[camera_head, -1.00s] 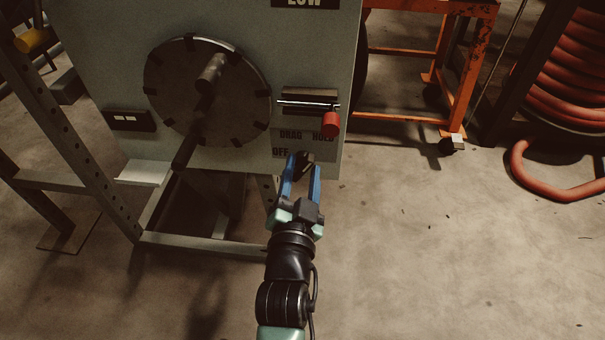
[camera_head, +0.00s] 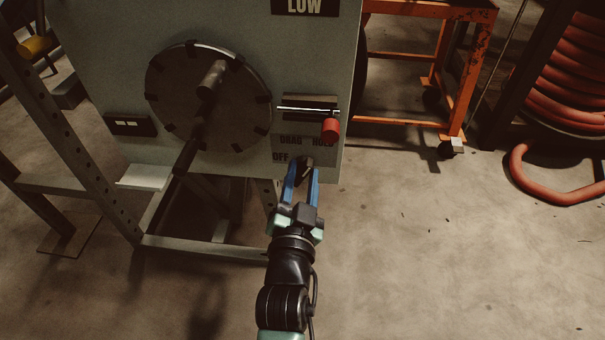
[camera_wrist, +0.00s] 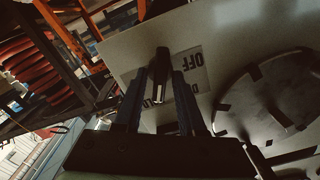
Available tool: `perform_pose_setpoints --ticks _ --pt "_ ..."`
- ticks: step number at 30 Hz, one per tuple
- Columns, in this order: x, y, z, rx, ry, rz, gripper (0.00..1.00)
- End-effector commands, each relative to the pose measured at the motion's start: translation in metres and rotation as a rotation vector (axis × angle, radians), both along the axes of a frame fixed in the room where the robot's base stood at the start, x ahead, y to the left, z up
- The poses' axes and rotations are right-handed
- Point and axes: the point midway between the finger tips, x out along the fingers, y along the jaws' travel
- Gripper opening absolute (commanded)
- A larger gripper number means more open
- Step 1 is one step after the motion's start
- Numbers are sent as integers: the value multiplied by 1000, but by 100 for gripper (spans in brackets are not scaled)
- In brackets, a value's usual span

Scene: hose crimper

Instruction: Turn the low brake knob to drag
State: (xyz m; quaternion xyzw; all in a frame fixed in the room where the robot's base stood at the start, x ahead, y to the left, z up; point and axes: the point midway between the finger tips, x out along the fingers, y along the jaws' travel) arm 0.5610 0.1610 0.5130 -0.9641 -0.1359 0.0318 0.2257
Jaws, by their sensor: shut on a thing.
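The low brake knob (camera_head: 304,163) is a small black knob near the lower right corner of the grey panel (camera_head: 105,75). Printed labels OFF, DRAG and HOLD lie around it; HOLD is partly covered by the red-ended lever. My gripper (camera_head: 303,178) reaches up from below, its blue fingers shut on the knob. In the wrist view the dark knob (camera_wrist: 160,70) stands between the two fingertips (camera_wrist: 158,82), with a pale mark at its near end. I cannot tell which label the knob points to.
A red-ended lever (camera_head: 330,130) sticks out just above the knob. A large dark disc with a crank handle (camera_head: 208,95) is to the left. A LOW sign (camera_head: 305,6) is above. An orange cart (camera_head: 462,80) and red hose (camera_head: 550,185) are at right.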

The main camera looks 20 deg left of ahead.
Motion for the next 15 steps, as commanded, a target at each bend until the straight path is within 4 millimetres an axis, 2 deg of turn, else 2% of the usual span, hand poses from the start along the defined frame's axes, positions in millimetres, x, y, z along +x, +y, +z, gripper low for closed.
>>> perform_pose_setpoints --ticks 15 --pt "-1 1 2 -411 -116 0 0"
